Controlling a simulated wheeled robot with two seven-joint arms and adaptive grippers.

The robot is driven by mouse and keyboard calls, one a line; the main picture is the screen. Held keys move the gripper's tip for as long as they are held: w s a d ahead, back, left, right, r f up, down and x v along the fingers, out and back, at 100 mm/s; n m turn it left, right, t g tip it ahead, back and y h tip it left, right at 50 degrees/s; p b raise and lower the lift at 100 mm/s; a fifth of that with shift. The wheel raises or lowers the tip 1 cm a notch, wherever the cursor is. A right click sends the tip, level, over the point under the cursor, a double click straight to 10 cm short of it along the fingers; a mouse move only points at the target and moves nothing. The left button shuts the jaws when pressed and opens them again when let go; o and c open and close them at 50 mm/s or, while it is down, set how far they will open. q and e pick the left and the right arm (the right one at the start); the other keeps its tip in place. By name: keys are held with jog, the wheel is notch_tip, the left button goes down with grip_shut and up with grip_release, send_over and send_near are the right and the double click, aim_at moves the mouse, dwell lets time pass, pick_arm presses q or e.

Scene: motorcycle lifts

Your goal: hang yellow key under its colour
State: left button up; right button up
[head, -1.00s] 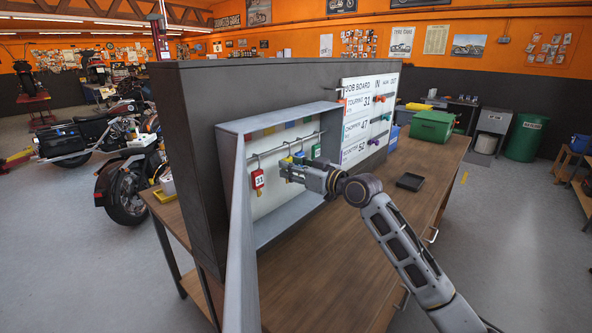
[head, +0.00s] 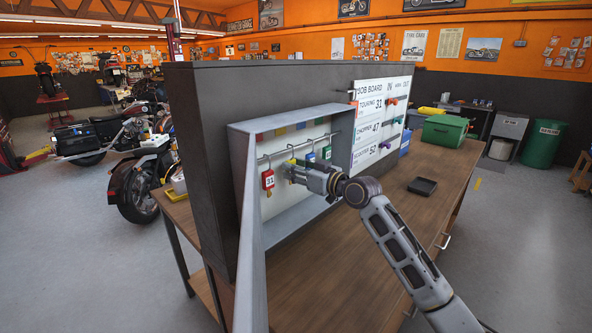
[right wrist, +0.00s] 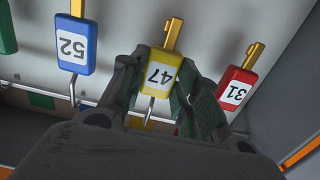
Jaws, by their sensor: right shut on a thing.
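The yellow key (right wrist: 160,78), with a tag marked 47, is between the fingers of my right gripper (right wrist: 155,95), which is shut on it. In the head view my right gripper (head: 294,172) is at the key rail (head: 290,145) inside the open grey cabinet (head: 243,190), and largely covers the yellow key. In the wrist view a metal hook (right wrist: 150,110) shows at the tag's end; I cannot tell whether the key's weight rests on it. Coloured squares (head: 290,127) line the cabinet's back above the rail. My left gripper is not in view.
The red key (right wrist: 240,86), marked 31, hangs close on one side of the yellow key. The blue key (right wrist: 74,46), marked 52, and the green key (head: 326,152) hang on the other. A job board (head: 372,125) and black tray (head: 422,186) are right of the cabinet.

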jog(key=o, duration=1)
jog(key=shift+v, duration=6)
jog(key=shift+f, duration=0.1)
